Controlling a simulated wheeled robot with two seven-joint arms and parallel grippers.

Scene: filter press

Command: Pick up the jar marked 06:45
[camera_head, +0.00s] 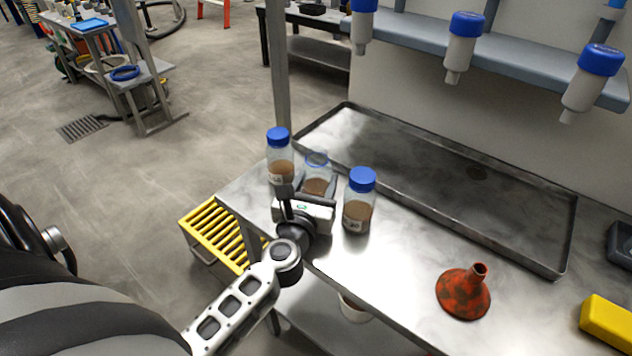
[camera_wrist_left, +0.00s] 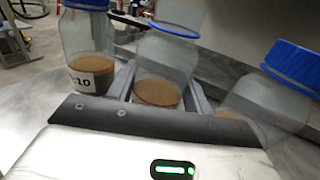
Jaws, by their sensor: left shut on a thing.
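Three clear jars of brown contents are in a row at the left end of the steel bench. The middle jar (camera_head: 317,185) has a blue ring at its neck and no solid cap showing. My left gripper (camera_head: 312,193) is shut on this middle jar, which stands between its fingers in the left wrist view (camera_wrist_left: 159,75). Its label is hidden. The left jar (camera_head: 280,172) has a blue cap; its label ends in "10" in the left wrist view (camera_wrist_left: 90,62). The right jar (camera_head: 357,208) has a blue cap; its label is unreadable. I cannot tell whether the held jar touches the bench.
A shallow steel tray (camera_head: 440,172) lies behind the jars. A red funnel (camera_head: 464,294) and a yellow block (camera_head: 608,322) are to the right on the bench (camera_head: 395,265). White bottles (camera_head: 461,50) hang from a shelf above. The two neighbouring jars stand close beside the gripper.

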